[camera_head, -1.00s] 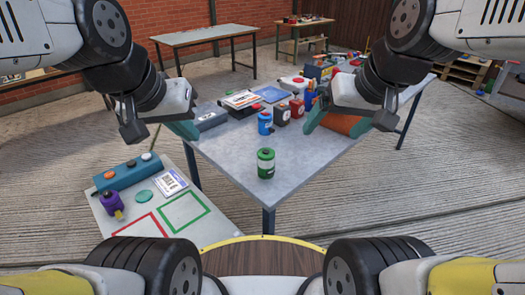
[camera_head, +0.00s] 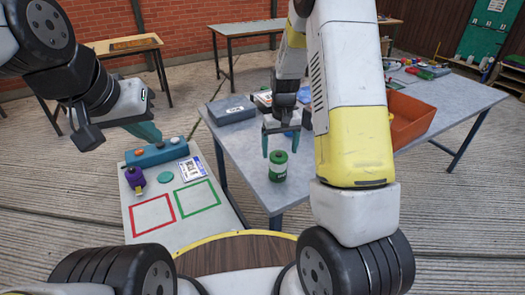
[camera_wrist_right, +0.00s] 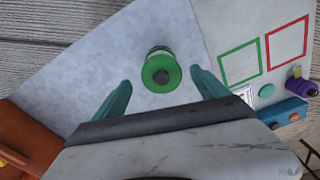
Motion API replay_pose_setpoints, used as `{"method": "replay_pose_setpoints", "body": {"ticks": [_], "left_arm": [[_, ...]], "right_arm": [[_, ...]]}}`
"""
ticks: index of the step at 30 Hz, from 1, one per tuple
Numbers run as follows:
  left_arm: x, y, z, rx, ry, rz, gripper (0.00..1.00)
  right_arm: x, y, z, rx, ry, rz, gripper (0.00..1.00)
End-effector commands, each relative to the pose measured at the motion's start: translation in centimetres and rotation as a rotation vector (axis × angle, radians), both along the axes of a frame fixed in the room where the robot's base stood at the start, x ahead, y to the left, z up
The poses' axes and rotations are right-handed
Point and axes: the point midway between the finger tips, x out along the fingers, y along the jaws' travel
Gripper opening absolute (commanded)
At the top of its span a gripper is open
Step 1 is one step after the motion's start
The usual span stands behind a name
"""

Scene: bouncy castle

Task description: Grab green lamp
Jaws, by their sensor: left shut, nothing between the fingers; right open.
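The green lamp (camera_head: 278,167) is a small green and white cylinder standing upright near the corner of the grey table (camera_head: 240,150). In the right wrist view the lamp (camera_wrist_right: 161,71) shows from above with a dark knob on top. My right gripper (camera_head: 281,143) is open, above and just behind the lamp; in the right wrist view its teal fingers (camera_wrist_right: 158,88) are spread to either side, with the lamp a little beyond the tips. My left gripper (camera_head: 154,132) is shut and empty, over the far edge of the side board, away from the lamp.
A side board (camera_head: 190,229) left of the table has a red outline, a green outline, a purple item (camera_head: 135,178) and a teal button box (camera_head: 158,153). A grey case (camera_head: 231,109) and an orange bin (camera_head: 408,120) stand on the table. The table's front corner is close to the lamp.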

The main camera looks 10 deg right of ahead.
Motion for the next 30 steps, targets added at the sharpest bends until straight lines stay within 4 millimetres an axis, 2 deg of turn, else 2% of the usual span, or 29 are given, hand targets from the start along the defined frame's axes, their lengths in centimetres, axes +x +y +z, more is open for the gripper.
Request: {"method": "replay_pose_setpoints", "body": {"ticks": [14, 21, 30], "left_arm": [[0.0, 0.0, 0.0, 0.000, 0.000, 0.000, 0.00], [0.0, 0.0, 0.0, 0.000, 0.000, 0.000, 0.00], [0.0, 0.0, 0.0, 0.000, 0.000, 0.000, 0.00]], "right_arm": [[-0.1, -0.2, -5.3, -0.013, 0.019, 0.006, 0.84], [-0.2, -0.1, -8.6, -0.012, 0.016, 0.005, 0.84], [-0.2, -0.1, -9.1, -0.012, 0.015, 0.006, 0.84]]}}
